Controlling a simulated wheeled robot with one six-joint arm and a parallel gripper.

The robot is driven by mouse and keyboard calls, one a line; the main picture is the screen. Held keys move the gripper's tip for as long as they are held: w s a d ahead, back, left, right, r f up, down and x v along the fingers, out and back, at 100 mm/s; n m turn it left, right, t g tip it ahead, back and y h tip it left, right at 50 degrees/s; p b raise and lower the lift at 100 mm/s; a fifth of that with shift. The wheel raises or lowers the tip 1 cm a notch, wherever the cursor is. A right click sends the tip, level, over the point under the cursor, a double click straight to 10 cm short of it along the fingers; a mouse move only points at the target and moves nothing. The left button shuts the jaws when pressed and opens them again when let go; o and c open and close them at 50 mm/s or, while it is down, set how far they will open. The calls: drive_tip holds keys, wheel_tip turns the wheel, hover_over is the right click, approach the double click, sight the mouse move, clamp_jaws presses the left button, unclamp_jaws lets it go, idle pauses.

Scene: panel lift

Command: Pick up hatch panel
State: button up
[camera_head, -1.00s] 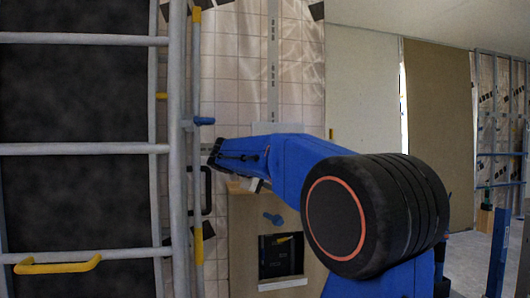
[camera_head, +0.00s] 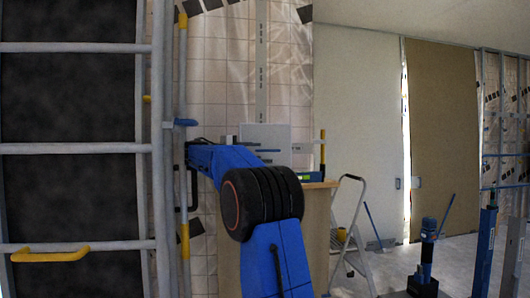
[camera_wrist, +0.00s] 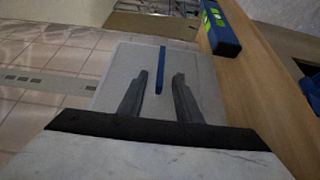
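The hatch panel appears as a light grey square plate (camera_head: 272,136) above and behind my arm in the head view, its lower part hidden. In the wrist view a pale grey panel (camera_wrist: 117,75) lies ahead of my gripper, with a narrow blue bar (camera_wrist: 161,58) on its face. My gripper (camera_wrist: 160,76) is open, one dark finger on each side of the bar's line. I cannot tell whether the fingers reach the bar or touch the panel. In the head view the fingers are not clearly visible.
A blue and green level (camera_head: 306,176) lies on a wooden top (camera_head: 320,185), also visible in the wrist view (camera_wrist: 220,30). A metal scaffold frame (camera_head: 163,200) with yellow handles stands close at left. A stepladder (camera_head: 350,238) and blue props (camera_head: 485,250) stand at right.

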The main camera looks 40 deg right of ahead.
drive_tip(key=d, duration=0.8)
drive_tip(key=shift+s, duration=0.2)
clamp_jaws()
